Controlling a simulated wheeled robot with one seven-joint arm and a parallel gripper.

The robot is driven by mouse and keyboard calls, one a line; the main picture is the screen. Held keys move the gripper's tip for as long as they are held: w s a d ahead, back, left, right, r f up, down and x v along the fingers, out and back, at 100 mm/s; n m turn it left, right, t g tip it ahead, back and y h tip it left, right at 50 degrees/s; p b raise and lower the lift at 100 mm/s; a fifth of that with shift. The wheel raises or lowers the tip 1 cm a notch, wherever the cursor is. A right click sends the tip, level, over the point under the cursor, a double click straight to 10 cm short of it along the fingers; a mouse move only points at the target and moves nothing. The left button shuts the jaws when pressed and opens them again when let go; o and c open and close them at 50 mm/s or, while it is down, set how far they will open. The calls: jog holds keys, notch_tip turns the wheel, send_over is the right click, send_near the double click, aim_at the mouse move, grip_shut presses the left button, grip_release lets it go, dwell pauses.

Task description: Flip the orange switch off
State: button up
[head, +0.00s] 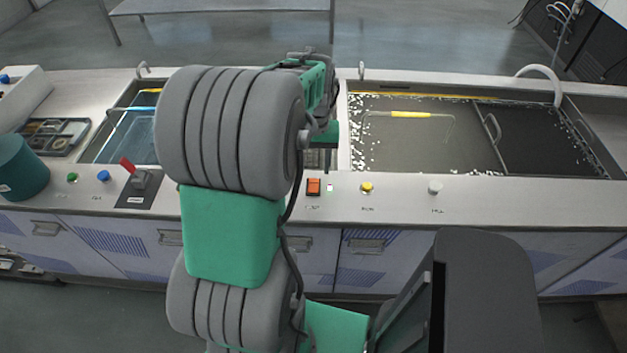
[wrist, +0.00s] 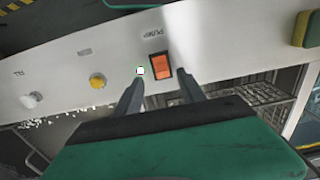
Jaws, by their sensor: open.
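The orange rocker switch (head: 313,187) sits in a dark frame on the steel front panel of the tank, just right of my arm in the head view. In the wrist view the orange switch (wrist: 160,67) lies near the PUMP label, beyond my fingertips and roughly between their lines. My gripper (wrist: 158,85) is open, with its two dark fingers apart and nothing seen between them. In the wrist view I cannot tell whether a fingertip touches the panel. In the head view my arm hides the fingers.
A small white square light (wrist: 140,71) sits beside the switch. A yellow button (head: 366,187) and a white button (head: 435,187) are to the right. A red-handled lever (head: 127,165), a blue button (head: 103,175) and a teal container (head: 22,168) are left. The foamy tank (head: 400,150) lies behind.

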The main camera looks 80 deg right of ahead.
aim_at(314, 186)
notch_tip(314, 186, down, 6)
jog(key=shift+f+p, duration=0.25)
jog(key=shift+p, duration=0.05)
jog(key=shift+c, duration=0.2)
grip_shut()
